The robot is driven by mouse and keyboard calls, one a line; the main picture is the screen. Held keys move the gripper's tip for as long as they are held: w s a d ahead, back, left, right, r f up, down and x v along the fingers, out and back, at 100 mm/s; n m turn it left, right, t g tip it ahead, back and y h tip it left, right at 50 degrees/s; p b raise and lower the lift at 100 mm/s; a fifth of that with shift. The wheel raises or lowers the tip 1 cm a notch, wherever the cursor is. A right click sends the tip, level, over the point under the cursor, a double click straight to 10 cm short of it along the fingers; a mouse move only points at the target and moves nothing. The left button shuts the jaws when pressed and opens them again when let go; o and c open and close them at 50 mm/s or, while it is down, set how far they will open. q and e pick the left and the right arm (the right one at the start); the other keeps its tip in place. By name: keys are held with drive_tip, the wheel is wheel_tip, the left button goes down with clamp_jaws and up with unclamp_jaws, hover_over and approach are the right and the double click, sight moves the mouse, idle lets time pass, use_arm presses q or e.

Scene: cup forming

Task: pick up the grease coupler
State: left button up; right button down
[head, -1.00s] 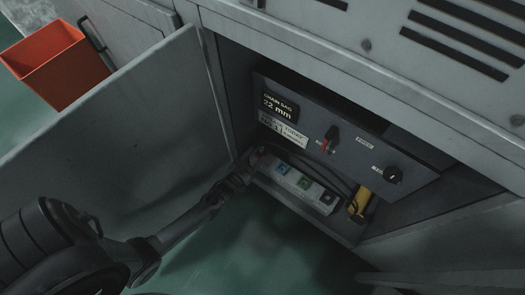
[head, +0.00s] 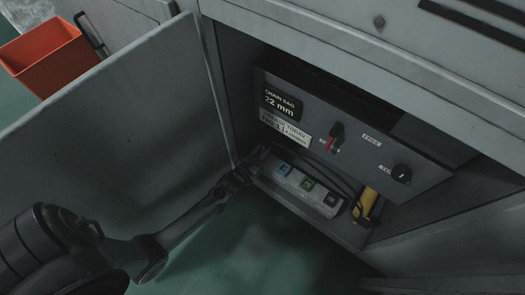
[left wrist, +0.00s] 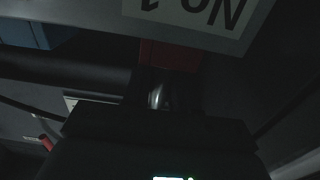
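A small shiny metal piece (left wrist: 156,97), which looks like the grease coupler, shows between the dark fingers of my left gripper in the left wrist view. A dark red part lies just beyond it. In the head view my left gripper (head: 243,174) reaches into the cabinet, at the left end of a pale strip (head: 296,187) with coloured square labels. The coupler cannot be made out there. The fingers are dark, and I cannot tell whether they are closed on the metal piece. My right gripper is out of view.
A dark panel (head: 350,150) with knobs and labels hangs above the strip. A yellow tool (head: 366,203) and dark hoses lie at the right. The open cabinet door (head: 120,125) stands left of my arm. An orange bin (head: 45,55) is beyond it.

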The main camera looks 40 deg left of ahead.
use_arm(q)
clamp_jaws()
drive_tip(key=shift+r, duration=0.2)
